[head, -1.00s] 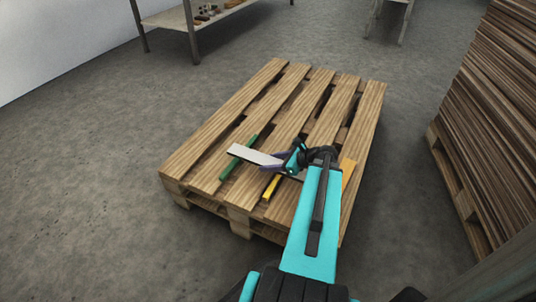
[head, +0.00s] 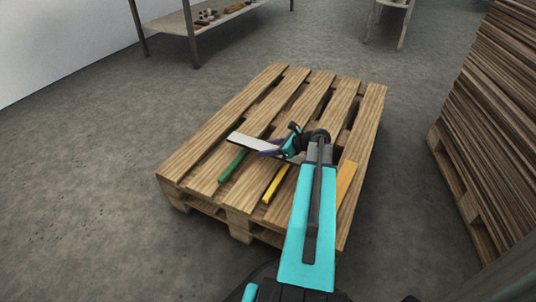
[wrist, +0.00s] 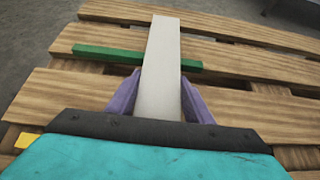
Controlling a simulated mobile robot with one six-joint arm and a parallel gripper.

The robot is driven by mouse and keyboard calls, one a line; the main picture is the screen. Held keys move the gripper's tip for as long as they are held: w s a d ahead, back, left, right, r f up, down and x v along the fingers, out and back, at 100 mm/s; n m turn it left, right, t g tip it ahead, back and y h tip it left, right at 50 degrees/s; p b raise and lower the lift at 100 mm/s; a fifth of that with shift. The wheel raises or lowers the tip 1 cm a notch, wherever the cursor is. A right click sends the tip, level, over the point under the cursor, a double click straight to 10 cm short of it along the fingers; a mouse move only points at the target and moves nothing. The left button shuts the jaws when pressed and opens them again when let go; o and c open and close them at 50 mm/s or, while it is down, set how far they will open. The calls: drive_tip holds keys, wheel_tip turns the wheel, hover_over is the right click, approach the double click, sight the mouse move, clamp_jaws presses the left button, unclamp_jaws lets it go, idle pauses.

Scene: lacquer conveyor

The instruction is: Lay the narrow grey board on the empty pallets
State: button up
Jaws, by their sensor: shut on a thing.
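The narrow grey board (head: 246,143) is in my gripper (head: 268,149), which is shut on it. The wrist view shows the grey board (wrist: 161,70) running away from me between the two purple fingers (wrist: 161,98). The board is over the wooden pallet (head: 287,92), and its far part passes across a green strip (head: 232,164). I cannot tell whether the board touches the pallet or the strip. The near part of the board is hidden by my gripper and arm. No second pallet is clearly separate beneath it.
A yellow strip (head: 277,184) and an orange strip (head: 345,182) lie on the pallet near my arm. A tall stack of brown boards (head: 497,110) stands on a pallet at the right. A shelf table (head: 207,22) stands at the back. The far part of the pallet is clear.

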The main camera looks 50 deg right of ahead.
sight(268, 159)
drive_tip(key=shift+w+d+f, duration=0.1)
drive_tip(key=shift+w+d, duration=0.2)
drive_tip(key=shift+w, duration=0.1)
drive_tip(key=shift+w+d+f+b, duration=0.2)
drive_tip(key=shift+f+b, duration=0.1)
drive_tip(key=shift+b, duration=0.25)
drive_tip(key=shift+s+a+f+b, duration=0.1)
drive_tip(key=shift+f+b, duration=0.8)
drive_tip(key=shift+f, duration=0.5)
drive_tip(key=shift+f, duration=0.2)
drive_tip(key=o, duration=1.3)
drive_tip(key=shift+r, duration=0.1)
